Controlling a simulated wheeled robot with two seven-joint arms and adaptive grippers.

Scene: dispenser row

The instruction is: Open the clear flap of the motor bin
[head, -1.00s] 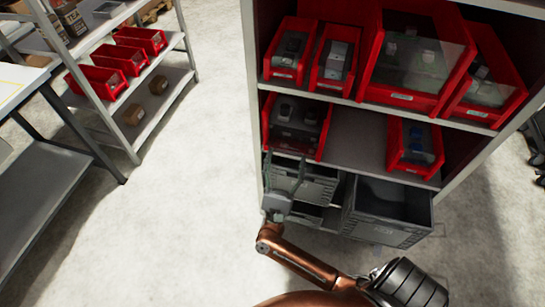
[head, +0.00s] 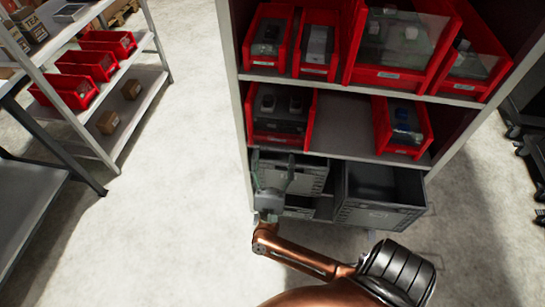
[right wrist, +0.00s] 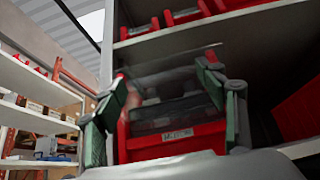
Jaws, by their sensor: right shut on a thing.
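A red bin (head: 267,137) with a clear flap (head: 282,124) stands at the left end of the middle shelf; dark parts show behind the flap. The right wrist view shows a red, labelled bin front (right wrist: 180,142) with a clear panel (right wrist: 172,112) above it. My right gripper (head: 273,165) is below and in front of the bin, fingers pointing up. In the right wrist view its fingers (right wrist: 168,85) stand wide apart at either side of the panel. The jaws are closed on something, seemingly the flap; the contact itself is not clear. My left gripper is not in view.
Other red bins with clear fronts stand on the top shelf (head: 262,78), and one more (head: 406,150) to the right. Grey crates (head: 383,218) sit low, close to my right gripper. A rack (head: 140,110) stands left. The floor between is clear.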

